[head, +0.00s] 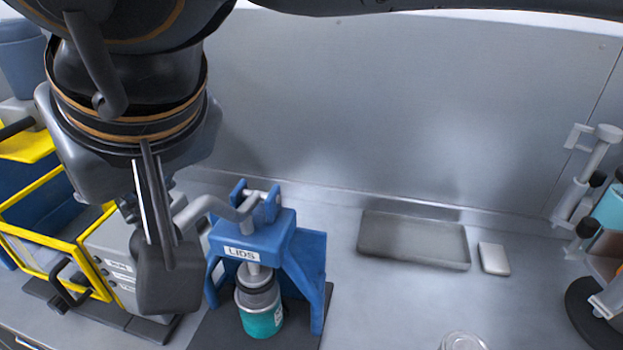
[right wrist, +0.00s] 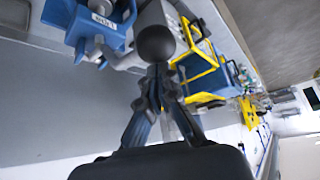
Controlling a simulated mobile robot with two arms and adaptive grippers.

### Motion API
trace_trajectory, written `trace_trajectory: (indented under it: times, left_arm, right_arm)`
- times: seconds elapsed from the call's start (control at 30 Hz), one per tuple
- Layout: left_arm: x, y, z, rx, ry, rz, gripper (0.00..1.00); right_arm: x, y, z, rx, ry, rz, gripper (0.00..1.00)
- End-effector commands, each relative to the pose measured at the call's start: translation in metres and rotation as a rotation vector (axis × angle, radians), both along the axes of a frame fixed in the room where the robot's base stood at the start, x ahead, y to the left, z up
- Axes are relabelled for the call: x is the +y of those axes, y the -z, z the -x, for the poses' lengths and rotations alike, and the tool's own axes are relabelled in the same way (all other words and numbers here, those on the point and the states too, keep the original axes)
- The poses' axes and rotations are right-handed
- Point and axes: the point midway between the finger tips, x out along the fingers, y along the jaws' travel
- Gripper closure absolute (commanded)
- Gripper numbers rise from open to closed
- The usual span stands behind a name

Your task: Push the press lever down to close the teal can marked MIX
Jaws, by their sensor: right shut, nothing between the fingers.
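The blue press (head: 262,238), labelled LIDS, stands on a dark base. Its grey lever (head: 205,207) runs left to a dark knob (head: 167,280). A teal can (head: 263,322) stands upright under the press's plunger (head: 253,272); its marking is not readable. A grey ring is at the can's top, but I cannot tell how it sits. My right gripper (head: 160,235) is shut and empty, its fingertips at the knob in the picture; contact is unclear. In the right wrist view, the knob (right wrist: 156,43) is just beyond the fingertips (right wrist: 158,78). My left gripper is out of view.
A yellow-framed machine (head: 60,235) with a grey control box stands left of the press. A grey tray (head: 413,240) and a small white block (head: 494,258) lie right of it. Another apparatus (head: 598,190) stands at the right edge. The wall closes off the back.

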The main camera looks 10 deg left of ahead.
Motion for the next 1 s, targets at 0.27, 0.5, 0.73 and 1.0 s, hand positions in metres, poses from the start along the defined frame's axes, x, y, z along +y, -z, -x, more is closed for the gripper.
trace_trajectory:
  times: [0.27, 0.5, 0.73, 1.0]
  left_arm:
    - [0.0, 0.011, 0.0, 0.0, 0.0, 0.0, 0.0]
    - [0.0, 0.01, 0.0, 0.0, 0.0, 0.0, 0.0]
    - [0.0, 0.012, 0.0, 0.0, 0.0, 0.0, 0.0]
    - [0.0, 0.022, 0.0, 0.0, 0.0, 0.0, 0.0]
  right_arm:
    - [0.0, 0.012, 0.004, 0.0, 0.001, 0.003, 1.0]
    - [0.0, 0.012, 0.005, 0.0, 0.001, 0.003, 1.0]
    - [0.0, 0.014, 0.006, 0.0, 0.001, 0.002, 1.0]
    - [0.0, 0.024, 0.009, 0.0, 0.001, 0.002, 1.0]
